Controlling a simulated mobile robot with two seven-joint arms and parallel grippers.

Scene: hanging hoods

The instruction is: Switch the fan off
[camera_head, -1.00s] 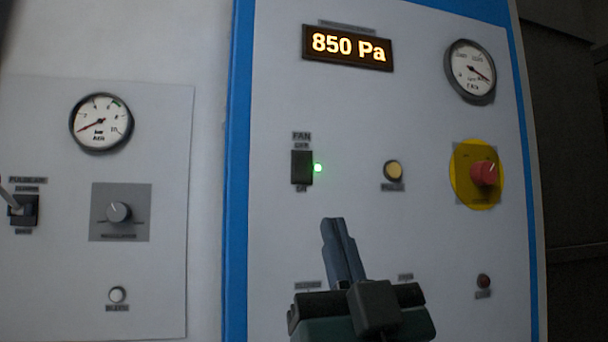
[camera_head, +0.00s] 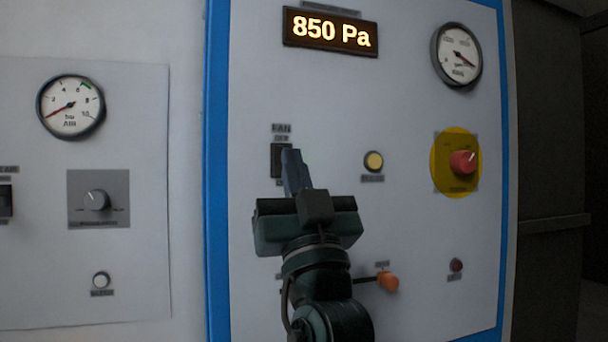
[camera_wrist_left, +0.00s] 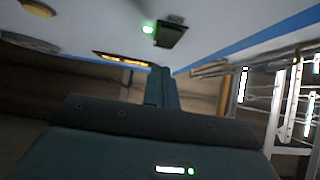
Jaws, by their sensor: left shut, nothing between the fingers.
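The fan switch (camera_head: 277,160) is a small black rocker under a FAN label on the white panel with the blue edge. Its lower right part is hidden behind my left gripper (camera_head: 291,154). The gripper's fingers are shut and empty, with their tips over the switch in the head view; I cannot tell there whether they touch it. In the left wrist view the switch (camera_wrist_left: 171,32) shows beside a lit green lamp (camera_wrist_left: 148,29), and the fingertips (camera_wrist_left: 160,70) appear apart from it. The lamp is hidden in the head view. My right gripper is out of view.
A display (camera_head: 330,31) reads 850 Pa. A yellow button (camera_head: 373,161), a red knob (camera_head: 463,162) on a yellow disc and an orange-ended lever (camera_head: 387,281) are on the same panel. Another panel with a gauge (camera_head: 71,106) is at left.

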